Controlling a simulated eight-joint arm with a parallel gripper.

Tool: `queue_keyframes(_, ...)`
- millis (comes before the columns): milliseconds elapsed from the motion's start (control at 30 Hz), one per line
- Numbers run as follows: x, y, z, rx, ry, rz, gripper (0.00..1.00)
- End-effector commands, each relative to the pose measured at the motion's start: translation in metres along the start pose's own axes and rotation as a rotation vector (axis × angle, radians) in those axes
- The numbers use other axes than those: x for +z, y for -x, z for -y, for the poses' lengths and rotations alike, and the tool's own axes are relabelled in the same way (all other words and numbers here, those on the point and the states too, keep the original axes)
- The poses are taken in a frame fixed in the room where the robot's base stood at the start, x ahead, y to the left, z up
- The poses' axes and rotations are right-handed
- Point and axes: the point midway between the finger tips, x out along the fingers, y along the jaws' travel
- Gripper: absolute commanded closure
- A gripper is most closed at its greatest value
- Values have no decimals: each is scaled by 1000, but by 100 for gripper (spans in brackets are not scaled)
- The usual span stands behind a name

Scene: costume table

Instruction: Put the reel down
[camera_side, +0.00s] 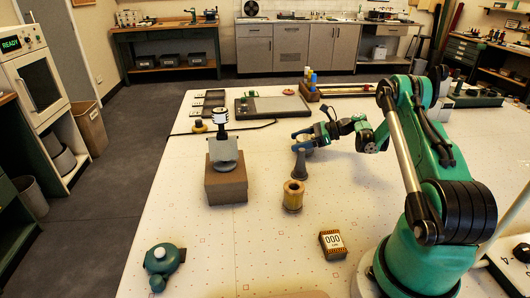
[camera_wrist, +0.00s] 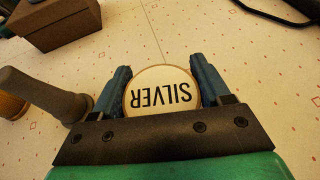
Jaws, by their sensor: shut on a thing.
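In the side view my gripper (camera_side: 303,140) is over the middle of the table, just behind a dark grey flared post (camera_side: 299,165). The reel is hard to make out there, and the gap between its underside and the table cannot be told. The white table top (camera_side: 260,250) is dotted with small red marks.
The grey post (camera_wrist: 45,95) stands close to the left of my gripper in the wrist view. A wooden spool (camera_side: 293,196), a brown box (camera_side: 226,182) bearing a grey stand, a label box (camera_side: 333,244) and a green tape-like tool (camera_side: 162,262) are nearby.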

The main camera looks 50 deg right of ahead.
Motion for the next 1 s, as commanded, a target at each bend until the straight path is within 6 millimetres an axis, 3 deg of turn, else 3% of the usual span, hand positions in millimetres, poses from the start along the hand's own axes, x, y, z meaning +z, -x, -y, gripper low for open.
queue_keyframes(433,-7,-3,0,0,0,0,84)
queue_keyframes(467,-7,-3,0,0,0,0,22)
queue_keyframes(533,-6,-3,0,0,0,0,2)
queue_keyframes(800,-7,-2,0,-1,0,0,0)
queue_keyframes(1000,-7,26,0,-3,-3,0,0)
